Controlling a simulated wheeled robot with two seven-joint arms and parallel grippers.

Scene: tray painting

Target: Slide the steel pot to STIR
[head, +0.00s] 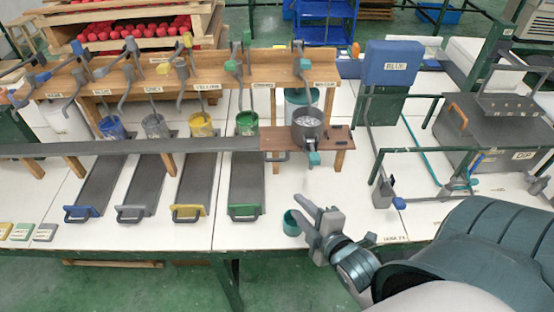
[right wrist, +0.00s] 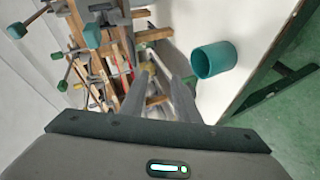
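The steel pot (head: 308,128) is a dark grey round vessel with pale contents. It sits upright on a brown wooden board (head: 340,138), with a teal-tipped handle (head: 314,158) at its front. A grey tap-like lever hangs above it. I cannot read a STIR sign; the small signs near the pot are blurred. My right gripper (head: 300,207) is open and empty in front of the board, apart from the pot. Its fingers also show in the right wrist view (right wrist: 152,68). My left gripper is out of view.
A teal cup (head: 292,222) stands close beside my right gripper; it also shows in the right wrist view (right wrist: 214,60). A long grey rail (head: 150,145) runs left from the board. Coloured pots stand behind it.

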